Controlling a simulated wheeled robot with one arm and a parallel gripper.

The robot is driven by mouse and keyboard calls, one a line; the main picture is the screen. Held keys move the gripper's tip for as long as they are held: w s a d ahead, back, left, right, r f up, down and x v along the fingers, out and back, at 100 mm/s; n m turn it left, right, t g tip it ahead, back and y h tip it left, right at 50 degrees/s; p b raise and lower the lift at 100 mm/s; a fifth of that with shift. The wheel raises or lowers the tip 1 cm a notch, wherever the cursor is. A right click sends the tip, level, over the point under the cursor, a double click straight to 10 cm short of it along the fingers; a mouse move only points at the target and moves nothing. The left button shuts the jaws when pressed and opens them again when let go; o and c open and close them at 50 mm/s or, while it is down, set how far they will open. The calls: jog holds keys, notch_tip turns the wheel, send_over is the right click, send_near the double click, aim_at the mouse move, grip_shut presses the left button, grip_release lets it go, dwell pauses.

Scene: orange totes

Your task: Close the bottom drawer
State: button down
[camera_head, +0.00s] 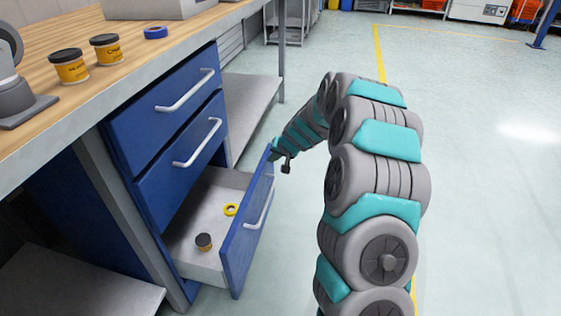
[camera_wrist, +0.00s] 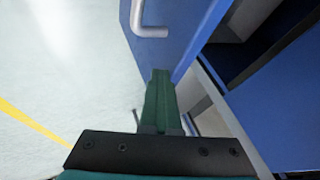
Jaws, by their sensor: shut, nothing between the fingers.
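The bottom drawer (camera_head: 247,232) of the blue cabinet is pulled well out, with its blue front, pale handle and light inside showing in the head view. A small dark jar (camera_head: 204,242) and a yellow ring (camera_head: 231,209) lie in it. My gripper (camera_head: 275,152) is at the far top corner of the drawer front, partly hidden behind it. In the wrist view my shut gripper (camera_wrist: 160,80) points at the drawer front (camera_wrist: 165,50), close to its edge; I cannot tell if they touch. The handle (camera_wrist: 150,22) is beyond the fingertips.
The two upper drawers (camera_head: 165,108) are shut. A low grey shelf (camera_head: 248,105) stands behind the cabinet. The floor (camera_head: 480,180) to the right is clear.

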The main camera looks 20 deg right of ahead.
jog(key=w+a+p, duration=0.2)
jog(key=w+a, duration=0.2)
jog(key=a, duration=0.3)
jog(key=w+a+p, duration=0.2)
jog(key=w+a, duration=0.2)
jog(key=a, duration=0.4)
jog(key=shift+w+a, duration=0.2)
jog(key=shift+w, duration=0.2)
jog(key=shift+r, duration=0.15)
jog(key=s+d+r+b, duration=0.3)
jog(key=s+d+r, duration=0.3)
jog(key=s+r, duration=0.2)
jog(key=s+a+r+n+g, duration=0.2)
jog(key=s+r, duration=0.2)
jog(key=s, duration=0.6)
jog(key=s+d+n+g+h, duration=0.1)
jog(key=s+d+g, duration=0.1)
jog(key=s, duration=1.3)
jog(key=s+d+r+n+g, duration=0.1)
jog(key=s+d+g, duration=0.1)
jog(key=s, duration=1.3)
jog(key=s+d+r+g+h, duration=0.1)
jog(key=s+d+g, duration=0.1)
jog(key=s, duration=1.3)
jog(key=shift+s+d+r+n+g+h, duration=0.2)
jog(key=shift+r+n+g+h, duration=0.1)
jog(key=shift+n+g, duration=0.1)
